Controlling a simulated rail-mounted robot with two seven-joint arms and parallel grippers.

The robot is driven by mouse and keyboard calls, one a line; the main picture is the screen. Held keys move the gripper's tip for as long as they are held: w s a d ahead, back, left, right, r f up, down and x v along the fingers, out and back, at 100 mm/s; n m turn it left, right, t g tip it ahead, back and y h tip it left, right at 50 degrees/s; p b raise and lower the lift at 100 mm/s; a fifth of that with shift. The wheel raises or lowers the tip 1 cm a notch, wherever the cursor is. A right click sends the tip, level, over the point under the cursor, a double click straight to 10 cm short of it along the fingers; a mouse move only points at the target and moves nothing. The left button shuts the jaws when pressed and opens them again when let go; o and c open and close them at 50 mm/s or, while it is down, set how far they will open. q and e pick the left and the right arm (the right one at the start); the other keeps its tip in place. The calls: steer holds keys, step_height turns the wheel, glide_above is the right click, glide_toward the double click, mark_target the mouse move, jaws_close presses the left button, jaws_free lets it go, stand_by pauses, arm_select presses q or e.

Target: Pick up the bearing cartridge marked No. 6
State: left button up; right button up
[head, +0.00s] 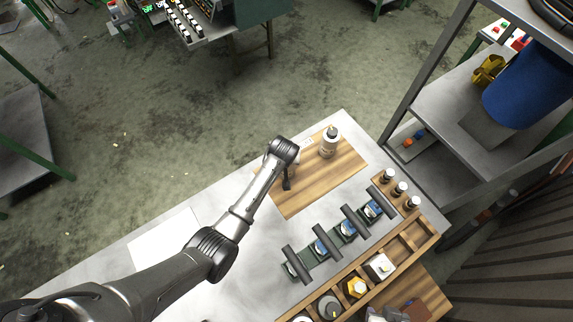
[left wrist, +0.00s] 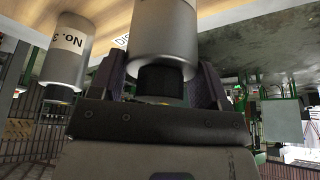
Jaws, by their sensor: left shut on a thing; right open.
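In the left wrist view my left gripper (left wrist: 165,85) is shut on a grey metal cylinder (left wrist: 163,40) with a black end. Its marking is not visible, so I cannot tell whether it is No. 6. A similar cylinder marked "No. 3" (left wrist: 68,50) stands beside it, apart from the fingers. In the head view the left arm reaches over the wooden board and largely hides its gripper and the held cylinder. A silver cylinder with a dark top (head: 329,142) stands on the board. My right gripper is open, though its outline is hard to make out.
The board (head: 320,185) lies on the grey table (head: 215,262). A row of dark fixtures with blue parts (head: 323,246) and a wooden compartment tray (head: 432,240) with small parts lie towards the right. A shelf rack (head: 460,125) stands beyond. The table's left part is mostly clear.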

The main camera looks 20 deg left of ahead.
arm_select(q)
steer(key=c, duration=0.6)
steer(key=shift+r, duration=0.1)
jaws_close()
steer(key=shift+r, duration=0.1)
